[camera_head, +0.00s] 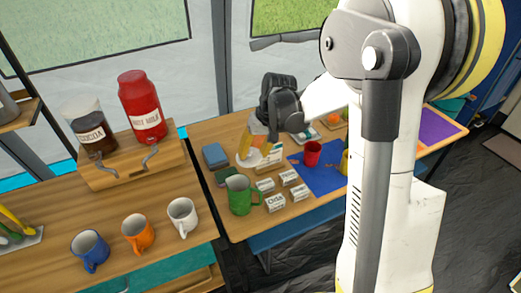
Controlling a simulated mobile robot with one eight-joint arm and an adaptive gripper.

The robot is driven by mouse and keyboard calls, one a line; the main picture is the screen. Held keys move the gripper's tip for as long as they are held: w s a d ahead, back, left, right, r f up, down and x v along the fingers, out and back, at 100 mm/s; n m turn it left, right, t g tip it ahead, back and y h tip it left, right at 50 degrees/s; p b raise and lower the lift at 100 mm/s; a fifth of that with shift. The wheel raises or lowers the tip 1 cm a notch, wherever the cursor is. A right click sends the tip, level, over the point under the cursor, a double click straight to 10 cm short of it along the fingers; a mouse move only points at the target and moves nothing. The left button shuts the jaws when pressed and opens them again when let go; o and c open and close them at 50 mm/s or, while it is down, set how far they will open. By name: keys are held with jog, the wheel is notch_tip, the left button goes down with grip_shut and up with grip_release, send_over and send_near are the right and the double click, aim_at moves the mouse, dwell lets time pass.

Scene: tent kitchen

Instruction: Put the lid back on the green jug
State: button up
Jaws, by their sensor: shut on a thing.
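The green jug (240,196) stands upright near the front left corner of the right-hand table. A pale clear container with orange-yellow contents (257,134) shows just below and behind the gripper. I cannot tell whether the gripper touches it.
Several small white boxes (275,203) stand right of the jug. A red cup (312,153) stands on a blue mat (322,182). Blue (215,156) and dark green (227,174) blocks lie behind the jug. The left counter holds mugs (138,233) and two dispensers; a gap separates the tables.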

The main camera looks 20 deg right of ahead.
aim_at(242, 161)
jog(key=shift+n+g+y, duration=0.4)
jog(key=shift+y, duration=0.1)
jog(key=a, duration=0.1)
jog(key=a+f, duration=0.1)
jog(key=a, duration=0.1)
jog(key=a+b, duration=0.1)
jog(key=shift+s+a+f, duration=0.3)
jog(key=shift+s+f, duration=0.1)
jog(key=shift+f+b, duration=2.2)
jog(key=shift+f, duration=0.9)
jog(key=shift+f, duration=0.2)
jog(key=o, duration=1.8)
jog(key=shift+o, duration=0.2)
jog(key=shift+r, duration=0.1)
jog(key=shift+r+p, duration=2.3)
jog(key=shift+r, duration=1.2)
